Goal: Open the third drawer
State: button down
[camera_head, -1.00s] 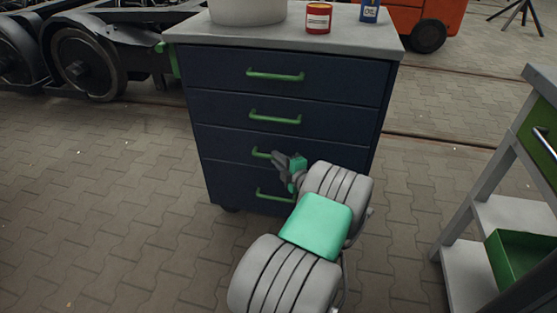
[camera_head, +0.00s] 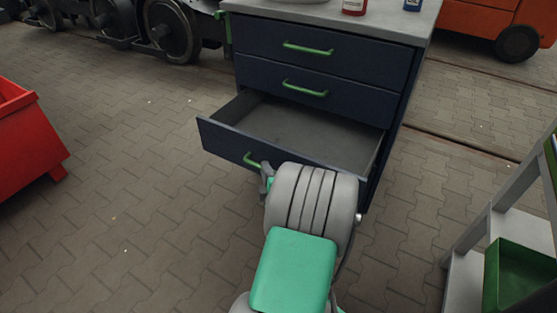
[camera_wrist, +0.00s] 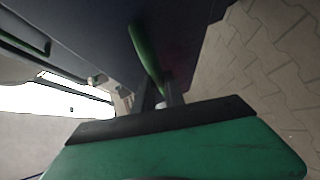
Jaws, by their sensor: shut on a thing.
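The dark blue cabinet (camera_head: 318,90) has several drawers with green bar handles. The third drawer (camera_head: 222,143) from the top is pulled well out, and its grey inside looks empty. My gripper (camera_head: 266,172) is at the third drawer's green handle (camera_head: 242,158) and shut on it. In the wrist view the green handle (camera_wrist: 145,55) runs down between the dark fingers (camera_wrist: 160,98). The top two drawers are closed. The bottom drawer is mostly hidden behind the open drawer and my arm.
A red container (camera_head: 25,140) stands on the paving at the left. A grey stand with a green bin (camera_head: 520,275) is at the right. A red tin (camera_head: 355,5) and a blue tin (camera_head: 412,4) stand on the cabinet top. Open paving lies left of the drawer.

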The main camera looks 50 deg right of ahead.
jog(key=a, duration=0.3)
jog(key=shift+s+a, duration=0.25)
jog(key=shift+s, duration=0.15)
jog(key=c, duration=1.4)
grip_release()
